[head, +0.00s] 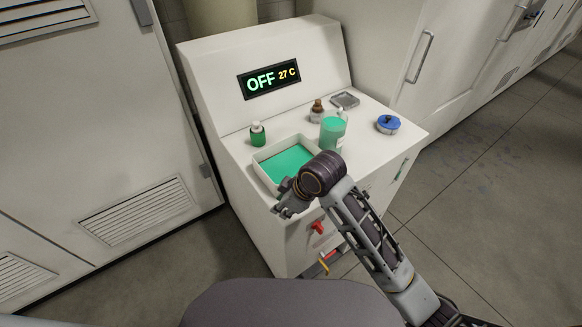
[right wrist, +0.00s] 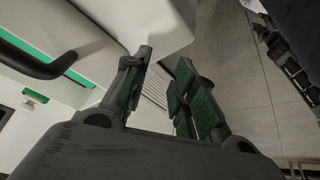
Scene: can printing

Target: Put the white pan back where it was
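The white pan (head: 263,176) is a shallow rectangular tray with green liquid in it. It rests on the white machine's top at the front left in the head view, and my right arm hides its front right part. My right gripper (head: 283,208) is just in front of the pan's near edge in the head view. In the right wrist view the right gripper (right wrist: 164,100) has its two green-padded fingers apart, with nothing visible between them. Whether a finger touches the pan is hidden. My left gripper is not in view.
The white machine (head: 215,75) has a display (head: 268,80) reading OFF 27 C. A green bottle (head: 257,134), brown bottle (head: 317,111), green-filled beaker (head: 333,131), grey square dish (head: 345,100) and blue-lidded container (head: 388,124) stand on it. A red knob (head: 317,227) is on its front.

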